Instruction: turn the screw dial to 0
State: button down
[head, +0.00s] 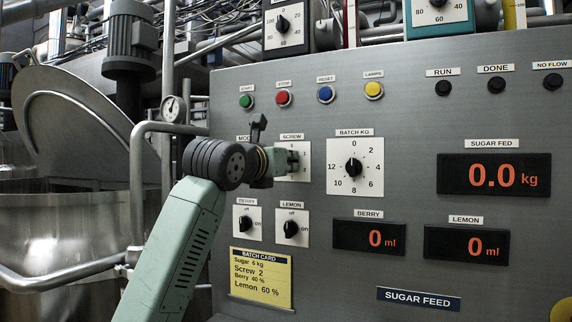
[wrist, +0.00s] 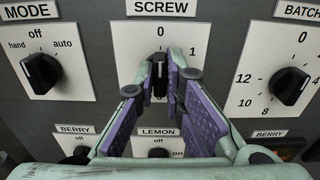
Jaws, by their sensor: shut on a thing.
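The screw dial is a black knob (wrist: 160,78) on a white plate (wrist: 185,38) under the SCREW label in the wrist view, with 0 at the top and 1 to the right. My gripper (wrist: 160,82) has its purple-padded fingers closed on the knob from both sides. The visible top of the knob is upright, in line with the 0. The fingers hide its lower part and the rest of the scale.
The mode dial (wrist: 41,72) is close on the left and the batch kg dial (wrist: 290,85) on the right. The berry knob (head: 245,224) and lemon knob (head: 291,229) sit just below. A yellow batch card (head: 262,278) reads Screw 2. Pipes run left of the panel.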

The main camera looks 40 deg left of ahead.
dwell(0.3)
jog(key=c, duration=1.7)
grip_release()
jog(key=v, duration=1.2)
